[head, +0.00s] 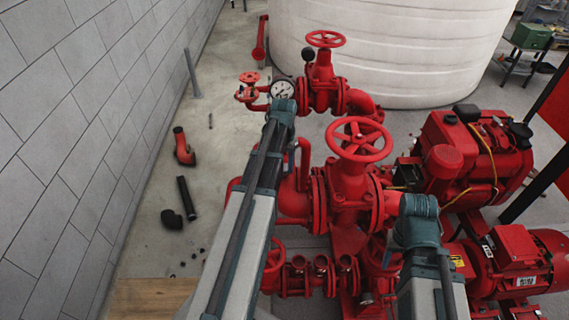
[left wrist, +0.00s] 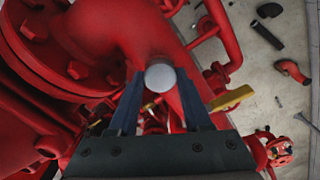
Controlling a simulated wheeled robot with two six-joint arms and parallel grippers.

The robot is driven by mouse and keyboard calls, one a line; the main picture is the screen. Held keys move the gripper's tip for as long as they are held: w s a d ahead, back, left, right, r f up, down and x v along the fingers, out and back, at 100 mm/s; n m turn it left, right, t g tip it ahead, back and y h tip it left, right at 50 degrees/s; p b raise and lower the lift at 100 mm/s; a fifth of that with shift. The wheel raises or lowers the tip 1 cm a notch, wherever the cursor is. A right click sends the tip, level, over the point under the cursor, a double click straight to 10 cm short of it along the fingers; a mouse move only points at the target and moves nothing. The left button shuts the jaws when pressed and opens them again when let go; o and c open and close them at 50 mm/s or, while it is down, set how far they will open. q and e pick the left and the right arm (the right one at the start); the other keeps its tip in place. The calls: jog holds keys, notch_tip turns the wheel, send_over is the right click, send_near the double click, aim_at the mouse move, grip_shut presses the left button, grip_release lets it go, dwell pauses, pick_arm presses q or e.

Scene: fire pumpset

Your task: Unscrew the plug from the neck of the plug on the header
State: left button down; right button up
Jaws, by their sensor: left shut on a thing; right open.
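In the left wrist view, a pale grey round plug (left wrist: 160,76) sits between the tips of my left gripper (left wrist: 160,84), which is shut on it. The plug lies in front of a large curved red pipe of the header (left wrist: 145,25). The neck is hidden behind the plug, so I cannot tell how far the plug is screwed in. In the head view, my left arm reaches up beside the red header, and its fingers are hidden. My right gripper (head: 418,235) is by the pump on the right, open and apparently empty; its fingertips are hard to make out.
Red valves with handwheels (head: 360,139) and a pressure gauge (head: 282,91) stand close around my arms. A red engine (head: 470,150) is at right and a white tank (head: 420,45) behind. Loose black and red pipe pieces (head: 186,197) lie on the floor at left.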

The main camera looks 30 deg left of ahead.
pick_arm(q)
jog(key=shift+n, duration=1)
jog(key=n, duration=0.3)
jog(key=shift+n, duration=0.8)
jog(key=n, duration=0.4)
jog(key=shift+n, duration=0.3)
jog(key=shift+c, duration=2.4)
grip_release()
